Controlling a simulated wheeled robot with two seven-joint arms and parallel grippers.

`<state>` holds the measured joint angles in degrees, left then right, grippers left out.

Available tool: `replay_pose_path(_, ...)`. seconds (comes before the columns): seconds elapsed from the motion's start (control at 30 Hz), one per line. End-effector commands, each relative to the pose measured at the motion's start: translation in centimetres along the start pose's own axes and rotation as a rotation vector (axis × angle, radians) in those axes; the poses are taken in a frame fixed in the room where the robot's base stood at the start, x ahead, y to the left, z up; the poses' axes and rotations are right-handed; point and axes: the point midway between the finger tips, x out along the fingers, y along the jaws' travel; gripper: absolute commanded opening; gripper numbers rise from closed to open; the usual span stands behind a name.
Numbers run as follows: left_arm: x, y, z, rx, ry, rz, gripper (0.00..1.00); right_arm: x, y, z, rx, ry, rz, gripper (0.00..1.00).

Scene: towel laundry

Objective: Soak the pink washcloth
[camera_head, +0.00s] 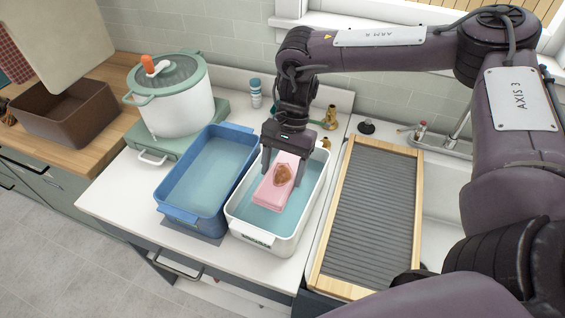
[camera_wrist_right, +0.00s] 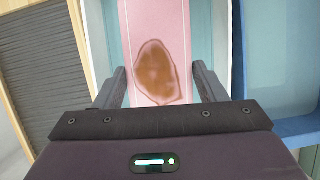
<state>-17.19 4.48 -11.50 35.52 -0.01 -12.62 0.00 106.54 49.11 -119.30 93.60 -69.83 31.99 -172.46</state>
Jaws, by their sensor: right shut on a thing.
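The pink washcloth (camera_head: 267,195) with a brown stain is over the white basin (camera_head: 233,212), which holds blue-green water (camera_head: 262,219). I cannot tell how far the cloth is under the water. My right gripper (camera_head: 283,165) reaches down from above and is shut on the washcloth near its far end. In the right wrist view the stain on the washcloth (camera_wrist_right: 155,72) lies between the two fingers of the right gripper (camera_wrist_right: 162,85). My left gripper is not in view.
A blue basin (camera_head: 247,142) with water stands just left of the white one. A framed ribbed board (camera_head: 375,210) lies over the sink at right. A lidded pot (camera_head: 172,100), a brown bin (camera_head: 65,118) and brass taps (camera_head: 330,118) stand behind. The front counter (camera_head: 125,203) is clear.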

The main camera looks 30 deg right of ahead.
Motion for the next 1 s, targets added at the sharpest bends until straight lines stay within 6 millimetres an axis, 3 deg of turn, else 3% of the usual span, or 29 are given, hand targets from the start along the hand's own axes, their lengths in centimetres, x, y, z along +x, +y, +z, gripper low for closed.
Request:
replay_pose_path(0.13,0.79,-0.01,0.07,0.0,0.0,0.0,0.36,1.27,0.0,-0.51,0.0,-0.001,0.0,0.42)
replay_pose_path(0.47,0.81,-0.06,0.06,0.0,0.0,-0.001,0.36,1.46,0.0,-0.59,0.0,0.0,0.0,0.42)
replay_pose_path(0.5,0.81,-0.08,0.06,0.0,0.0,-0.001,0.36,1.46,0.0,-0.59,0.0,0.0,0.0,0.69)
replay_pose_path(0.67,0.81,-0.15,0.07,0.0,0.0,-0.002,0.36,1.45,-0.01,-0.58,0.0,0.0,0.0,0.9)
replay_pose_path(1.0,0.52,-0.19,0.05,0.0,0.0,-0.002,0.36,1.16,-0.01,-0.47,0.0,0.0,0.0,0.9)
